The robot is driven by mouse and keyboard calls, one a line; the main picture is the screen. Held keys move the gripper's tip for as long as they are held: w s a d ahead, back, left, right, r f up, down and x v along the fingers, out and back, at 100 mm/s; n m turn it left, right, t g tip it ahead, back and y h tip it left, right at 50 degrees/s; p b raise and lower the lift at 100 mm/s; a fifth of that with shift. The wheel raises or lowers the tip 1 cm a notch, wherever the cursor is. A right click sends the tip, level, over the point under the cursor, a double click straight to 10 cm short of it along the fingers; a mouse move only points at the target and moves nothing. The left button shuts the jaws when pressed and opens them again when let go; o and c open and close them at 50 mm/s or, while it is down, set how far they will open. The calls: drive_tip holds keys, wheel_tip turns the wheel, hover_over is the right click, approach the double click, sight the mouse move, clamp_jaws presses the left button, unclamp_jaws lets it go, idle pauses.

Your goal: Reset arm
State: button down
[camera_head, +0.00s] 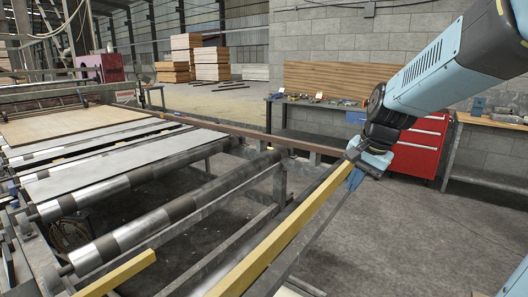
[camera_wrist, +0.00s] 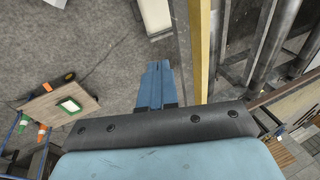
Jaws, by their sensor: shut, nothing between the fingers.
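My arm reaches in from the upper right in the head view, its blue and black links angled down to the left. My gripper (camera_head: 356,178) points downward close to a long yellow rail (camera_head: 290,235); I cannot tell whether they touch. In the wrist view my gripper (camera_wrist: 156,85) shows two blue fingers side by side, pressed together with nothing between them. The yellow rail (camera_wrist: 200,45) runs just right of the fingers there. Concrete floor lies beneath them.
A roller conveyor (camera_head: 150,205) with a wooden sheet (camera_head: 70,125) fills the left. A red tool cabinet (camera_head: 420,145) and a workbench (camera_head: 320,105) stand behind my gripper. Board stacks (camera_head: 210,65) are farther back. Open floor (camera_head: 400,230) lies at the right.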

drive_tip(key=s+r+n+t+h, duration=0.1)
drive_tip(key=s+n, duration=0.3)
drive_tip(key=s, duration=0.4)
drive_tip(key=s+d+r+n+t, duration=0.1)
drive_tip(key=s+r+n, duration=0.2)
drive_tip(key=s, duration=0.5)
drive_tip(key=shift+s+n+h, duration=0.25)
drive_tip(key=shift+n+h, duration=0.15)
drive_tip(key=shift+n, duration=0.1)
drive_tip(key=shift+d, duration=0.1)
